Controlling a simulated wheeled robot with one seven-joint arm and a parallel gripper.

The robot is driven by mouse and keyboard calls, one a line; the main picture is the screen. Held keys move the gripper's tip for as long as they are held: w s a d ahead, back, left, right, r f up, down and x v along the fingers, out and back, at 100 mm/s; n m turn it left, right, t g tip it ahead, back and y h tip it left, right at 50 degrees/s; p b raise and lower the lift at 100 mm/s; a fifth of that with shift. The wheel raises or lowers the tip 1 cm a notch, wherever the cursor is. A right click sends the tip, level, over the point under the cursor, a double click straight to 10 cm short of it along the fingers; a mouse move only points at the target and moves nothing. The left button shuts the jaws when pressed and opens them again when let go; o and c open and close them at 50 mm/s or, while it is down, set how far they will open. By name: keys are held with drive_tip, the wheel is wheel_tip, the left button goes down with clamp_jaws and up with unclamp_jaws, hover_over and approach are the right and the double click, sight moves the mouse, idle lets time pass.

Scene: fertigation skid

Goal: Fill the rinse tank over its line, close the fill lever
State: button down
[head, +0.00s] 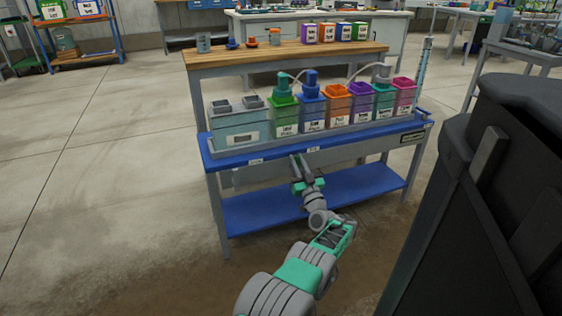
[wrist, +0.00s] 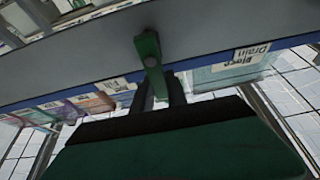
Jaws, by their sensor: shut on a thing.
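A wide, pale teal, see-through tank (head: 233,132), which I take for the rinse tank, stands at the left end of the blue bench. Its water level and line cannot be made out. A green lever (wrist: 149,52) hangs at the bench's front edge in the wrist view. It lies between a label reading "Fill" (wrist: 116,86) and one that seems to read "Rinse Drain" (wrist: 240,60). My gripper (wrist: 160,92) is shut on the lever's lower end. In the head view my gripper (head: 297,162) is at the front edge, where the lever is hidden or too small to see.
Several coloured tanks, one of them orange (head: 337,110), stand right of the clear tank. A wooden shelf (head: 290,57) with small bins is behind. A blue lower shelf (head: 250,208) lies under the bench. A dark bulky body fills the right foreground. The floor at left is clear.

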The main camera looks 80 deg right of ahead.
drive_tip(key=shift+w+n, duration=0.15)
drive_tip(key=shift+n, duration=0.15)
drive_tip(key=c, duration=1.3)
unclamp_jaws()
drive_tip(key=p+v, duration=0.2)
drive_tip(key=v, duration=0.6)
drive_tip(key=shift+r+p, duration=0.1)
drive_tip(key=shift+p, duration=0.2)
